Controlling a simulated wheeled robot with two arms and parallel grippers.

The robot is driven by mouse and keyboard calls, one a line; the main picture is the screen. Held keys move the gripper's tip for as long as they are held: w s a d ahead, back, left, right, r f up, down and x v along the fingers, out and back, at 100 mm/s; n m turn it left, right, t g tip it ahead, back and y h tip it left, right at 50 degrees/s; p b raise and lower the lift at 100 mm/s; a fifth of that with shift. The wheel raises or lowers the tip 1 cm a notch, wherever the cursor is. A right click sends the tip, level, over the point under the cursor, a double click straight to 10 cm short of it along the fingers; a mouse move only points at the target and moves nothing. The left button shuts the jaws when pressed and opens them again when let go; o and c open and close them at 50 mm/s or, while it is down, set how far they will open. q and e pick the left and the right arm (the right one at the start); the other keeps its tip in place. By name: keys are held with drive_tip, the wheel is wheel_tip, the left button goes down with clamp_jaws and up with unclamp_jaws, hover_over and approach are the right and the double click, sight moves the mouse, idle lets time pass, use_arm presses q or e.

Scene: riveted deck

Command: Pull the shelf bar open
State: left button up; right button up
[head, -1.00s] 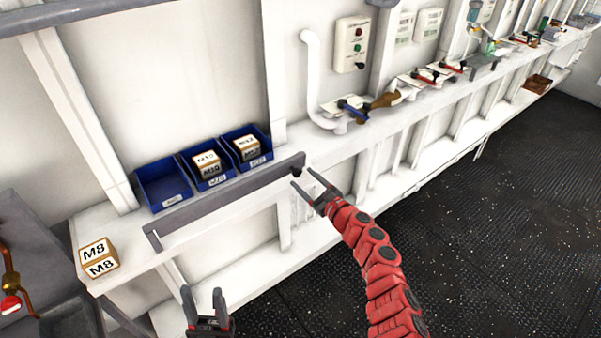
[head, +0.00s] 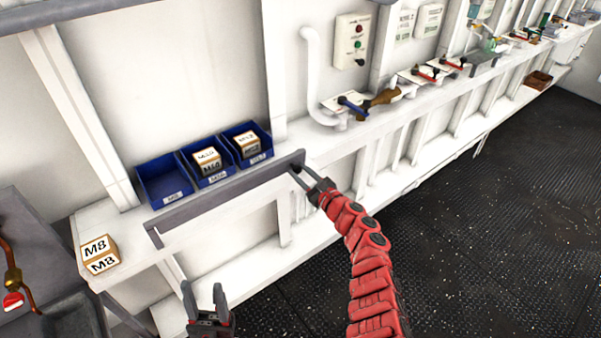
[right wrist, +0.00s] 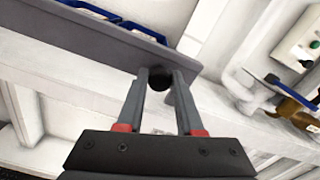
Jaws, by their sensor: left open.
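The grey shelf bar (head: 225,194) runs lengthwise along the front of the white shelf, before the blue bins. A small dark knob (right wrist: 158,82) sits at its right end, below the bar's edge. My right gripper (head: 299,170) is at that end, and in the right wrist view its two fingers (right wrist: 161,78) stand on either side of the knob. The gap is narrow, and I cannot tell whether they press on it. My left gripper (head: 204,292) is open and empty at the bottom of the head view, below the shelf and apart from the bar.
Three blue bins (head: 166,199) stand behind the bar; two hold labelled boxes. An M8 box (head: 100,264) sits on the shelf's left end. A white pipe, a control box (head: 352,40) and levers are further right. The dark floor (head: 480,230) at right is clear.

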clamp_jaws()
idle(1.0)
